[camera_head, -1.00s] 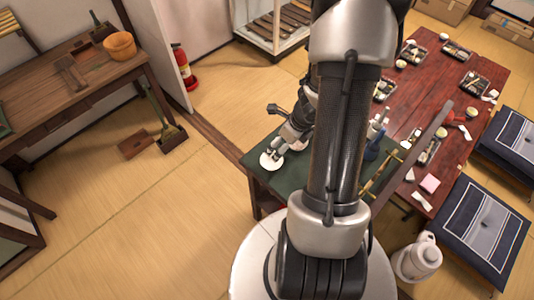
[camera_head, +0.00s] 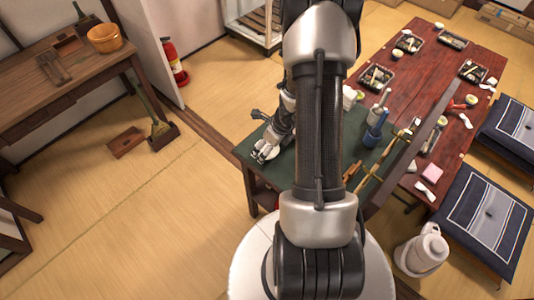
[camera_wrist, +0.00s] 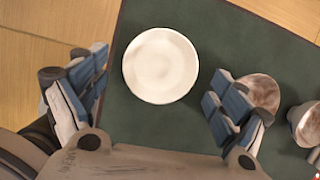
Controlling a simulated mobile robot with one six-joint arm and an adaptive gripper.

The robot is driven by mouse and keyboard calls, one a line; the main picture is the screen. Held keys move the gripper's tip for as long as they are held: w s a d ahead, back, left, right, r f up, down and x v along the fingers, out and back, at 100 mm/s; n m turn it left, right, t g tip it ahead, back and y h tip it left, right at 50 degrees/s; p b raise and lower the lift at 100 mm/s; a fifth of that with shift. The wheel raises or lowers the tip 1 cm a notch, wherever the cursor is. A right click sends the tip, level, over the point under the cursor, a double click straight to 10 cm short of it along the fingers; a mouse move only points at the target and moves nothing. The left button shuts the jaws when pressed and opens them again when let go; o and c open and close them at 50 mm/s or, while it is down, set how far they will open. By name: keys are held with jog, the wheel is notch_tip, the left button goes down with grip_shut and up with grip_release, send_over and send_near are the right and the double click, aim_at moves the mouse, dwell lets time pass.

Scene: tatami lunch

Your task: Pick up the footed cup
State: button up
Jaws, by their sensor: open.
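My gripper (camera_head: 264,156) is open and empty above the near left corner of the green-topped table. In the wrist view its fingers (camera_wrist: 157,72) are spread on either side of a round white plate (camera_wrist: 161,65), which lies below them. A round cup with a mottled brown inside (camera_wrist: 262,92) stands right of the plate, partly hidden by the right finger. A second pale cup with a brownish inside (camera_wrist: 304,124) is cut by the right edge. I cannot tell which of these is the footed cup. In the head view my arm hides much of this area.
The green table (camera_head: 286,178) also holds a blue bottle-like item (camera_head: 376,130) and pale vessels at its right. A long red table (camera_head: 425,70) with lunch trays lies beyond. Cushions (camera_head: 485,217) and a white pot (camera_head: 422,252) are at the right.

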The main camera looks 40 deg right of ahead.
jog(key=b+x, duration=0.1)
jog(key=x, duration=0.3)
jog(key=shift+b, duration=0.35)
jog(key=shift+r, duration=0.1)
jog(key=shift+c, duration=0.4)
jog(key=c, duration=1)
